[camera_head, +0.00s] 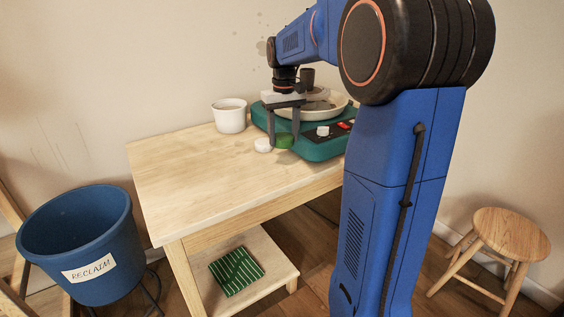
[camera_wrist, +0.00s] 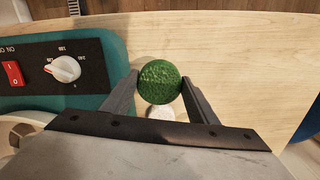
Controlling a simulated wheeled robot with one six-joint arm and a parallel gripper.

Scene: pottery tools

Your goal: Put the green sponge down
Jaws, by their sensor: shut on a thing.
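The green sponge (camera_wrist: 159,83) is round and textured. It sits between the two fingertips of my gripper (camera_wrist: 160,86) in the wrist view, and the fingers are shut on it. In the head view my gripper (camera_head: 283,141) points down at the wheel's left front corner, with the sponge (camera_head: 285,141) low between the fingers. I cannot tell whether the sponge touches the tabletop. A small white round thing (camera_head: 263,145) is just left of the gripper; in the wrist view it shows partly behind the sponge (camera_wrist: 160,112).
The teal pottery wheel (camera_head: 318,150) stands close on the right, with a knob and a red switch. A white pot (camera_head: 230,116) stands behind left. The wooden table (camera_head: 190,165) is clear at left and front. A blue bucket (camera_head: 75,235), a striped cloth (camera_head: 236,271) and a stool (camera_head: 510,232) are lower.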

